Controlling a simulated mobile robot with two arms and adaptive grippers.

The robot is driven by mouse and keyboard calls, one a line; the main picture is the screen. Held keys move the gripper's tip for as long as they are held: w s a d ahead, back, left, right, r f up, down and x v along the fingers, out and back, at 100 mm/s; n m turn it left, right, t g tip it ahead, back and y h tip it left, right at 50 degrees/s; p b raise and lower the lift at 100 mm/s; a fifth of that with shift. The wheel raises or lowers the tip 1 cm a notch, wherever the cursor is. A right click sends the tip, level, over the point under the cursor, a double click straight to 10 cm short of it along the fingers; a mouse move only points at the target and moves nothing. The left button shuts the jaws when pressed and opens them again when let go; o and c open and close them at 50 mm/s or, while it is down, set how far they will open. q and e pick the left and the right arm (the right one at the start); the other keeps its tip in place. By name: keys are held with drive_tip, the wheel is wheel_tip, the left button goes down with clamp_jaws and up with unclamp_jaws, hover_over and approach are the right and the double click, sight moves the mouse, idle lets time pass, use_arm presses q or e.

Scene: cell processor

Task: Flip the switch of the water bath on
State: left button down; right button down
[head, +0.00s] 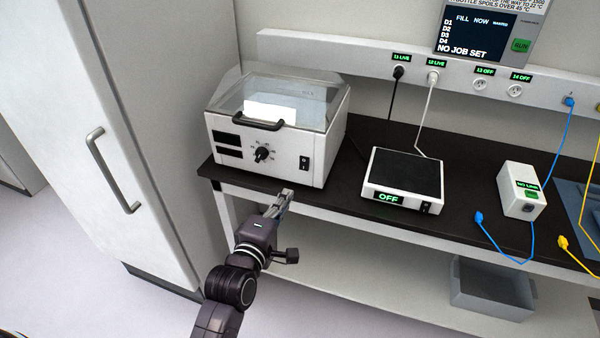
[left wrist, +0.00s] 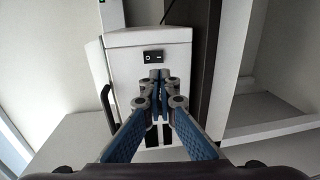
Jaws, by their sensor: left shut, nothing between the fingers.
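The water bath (head: 225,124) is a white box with a clear lid and a black lid handle, standing at the left end of the dark bench. Its front has two dark displays, a round knob (head: 262,154) and a black rocker switch (head: 304,163) at the right. My left gripper (head: 286,193) is shut and empty, low in front of the bath, below and left of the switch. In the left wrist view, turned sideways, the fingertips (left wrist: 158,76) point near the switch (left wrist: 152,56) on the bath's front. Fingers hide the knob there. The switch's position is too small to tell.
A hot-plate-like device (head: 405,175) reading OFF stands right of the bath. A white box (head: 522,190) with cables is farther right. A tall cabinet (head: 110,130) stands close on the left. Sockets line the wall rail (head: 330,48). A grey bin (head: 492,290) sits below.

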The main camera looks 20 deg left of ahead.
sight(304, 169)
use_arm(q)
drive_tip(key=w, duration=0.3)
drive_tip(key=w+f+p, duration=0.1)
drive_tip(key=w, duration=0.3)
drive_tip(key=w+p, duration=0.1)
drive_tip(key=w, duration=0.3)
drive_tip(key=shift+d+f, duration=0.2)
drive_tip(key=shift+w+f+b, duration=0.15)
drive_tip(key=shift+f+b, duration=0.3)
drive_tip(key=shift+b, duration=0.35)
drive_tip(key=shift+w+r+t, duration=0.1)
drive_tip(key=shift+r+t, duration=0.05)
drive_tip(key=shift+t, duration=0.25)
drive_tip(key=shift+r, duration=0.2)
drive_tip(key=shift+f, duration=0.15)
